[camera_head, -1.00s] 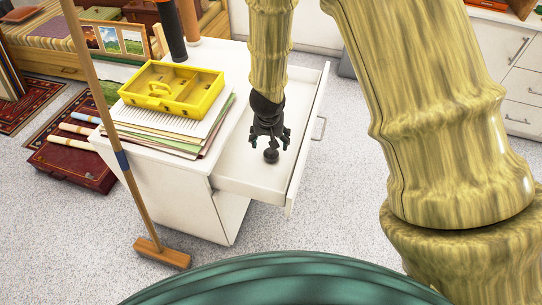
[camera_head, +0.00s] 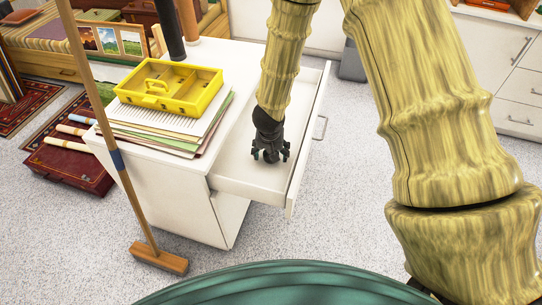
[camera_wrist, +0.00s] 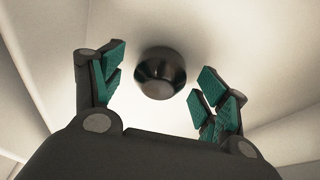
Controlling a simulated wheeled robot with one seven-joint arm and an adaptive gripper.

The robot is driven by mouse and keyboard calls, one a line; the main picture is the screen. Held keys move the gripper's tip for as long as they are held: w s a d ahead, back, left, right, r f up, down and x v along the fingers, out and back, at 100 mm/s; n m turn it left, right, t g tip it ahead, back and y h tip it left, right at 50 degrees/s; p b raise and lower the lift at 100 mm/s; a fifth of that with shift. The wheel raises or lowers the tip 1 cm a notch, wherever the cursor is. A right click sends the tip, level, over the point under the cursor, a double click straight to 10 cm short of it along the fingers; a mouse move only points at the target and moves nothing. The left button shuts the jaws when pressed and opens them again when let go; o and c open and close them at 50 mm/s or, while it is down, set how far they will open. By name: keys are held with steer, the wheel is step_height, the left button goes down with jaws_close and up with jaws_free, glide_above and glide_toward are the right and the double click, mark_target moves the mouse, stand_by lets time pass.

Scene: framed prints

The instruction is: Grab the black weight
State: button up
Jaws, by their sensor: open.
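The black weight (camera_wrist: 160,73) is a small, dark, rounded thing lying on the white floor of the open drawer (camera_head: 240,185). In the wrist view it shows between and just beyond my fingertips, apart from both. My gripper (camera_head: 270,156) is down inside the drawer, pointing at the drawer floor. Its teal-padded fingers are spread open in the wrist view (camera_wrist: 165,95), with nothing between the pads. In the head view my gripper mostly hides the weight.
Drawer walls rise around my gripper, with the front wall (camera_head: 310,145) on the right. On the cabinet top, a yellow box (camera_head: 170,88) sits on a stack of papers (camera_head: 190,137). A broom-like wooden pole (camera_head: 119,160) stands before the cabinet.

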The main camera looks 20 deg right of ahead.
steer(key=c, duration=1.3)
steer(key=shift+o, duration=0.2)
steer(key=shift+r, duration=0.15)
